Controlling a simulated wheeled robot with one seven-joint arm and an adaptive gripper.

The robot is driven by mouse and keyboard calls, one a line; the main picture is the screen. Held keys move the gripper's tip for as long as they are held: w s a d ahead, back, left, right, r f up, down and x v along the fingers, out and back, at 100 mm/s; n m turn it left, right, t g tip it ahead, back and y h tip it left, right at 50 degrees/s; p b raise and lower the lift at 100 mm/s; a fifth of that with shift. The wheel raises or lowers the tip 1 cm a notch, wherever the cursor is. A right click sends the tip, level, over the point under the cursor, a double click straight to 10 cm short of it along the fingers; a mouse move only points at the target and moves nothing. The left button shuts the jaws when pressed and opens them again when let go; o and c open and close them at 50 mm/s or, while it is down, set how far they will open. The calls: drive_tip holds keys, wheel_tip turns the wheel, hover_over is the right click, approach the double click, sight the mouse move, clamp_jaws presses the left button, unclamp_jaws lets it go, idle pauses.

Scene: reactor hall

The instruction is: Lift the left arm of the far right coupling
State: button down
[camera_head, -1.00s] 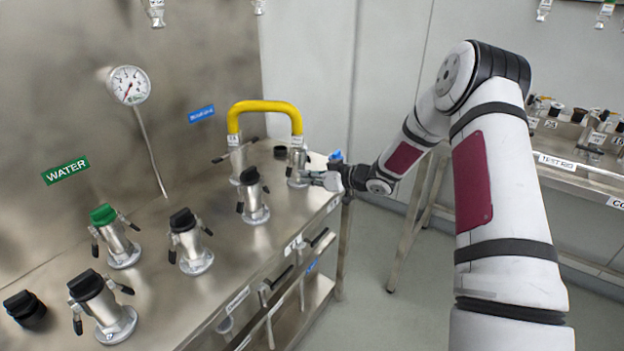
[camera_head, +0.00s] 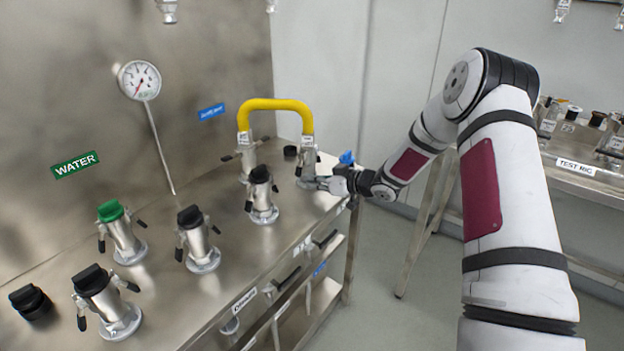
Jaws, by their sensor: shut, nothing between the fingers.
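The far right coupling (camera_head: 308,158) is a silver fitting with a white tag, standing on the steel bench under the right end of a yellow hose (camera_head: 276,104). A small dark lever end (camera_head: 298,171) shows at its left side, low down. My gripper (camera_head: 314,184) is shut and empty at the foot of this coupling, on its front right side. Whether the fingers touch the coupling or its lever cannot be told at this size.
A second coupling (camera_head: 246,155) holds the hose's left end. Black-capped couplings (camera_head: 262,196) (camera_head: 197,240) (camera_head: 104,302) and a green-capped one (camera_head: 120,232) stand nearer. A loose black cap (camera_head: 31,302) lies at left. A gauge (camera_head: 139,80) is on the back panel.

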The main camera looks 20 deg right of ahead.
drive_tip(key=shift+s+d+p, duration=0.4)
drive_tip(key=shift+s+d, duration=0.2)
drive_tip(key=shift+s, duration=0.25)
drive_tip(key=shift+s+d+p, duration=0.45)
drive_tip(key=shift+s+d, duration=0.2)
drive_tip(key=shift+s, duration=0.2)
drive_tip(key=shift+s+d+p, duration=0.4)
drive_tip(key=shift+s+d, duration=0.2)
drive_tip(key=shift+s, duration=0.25)
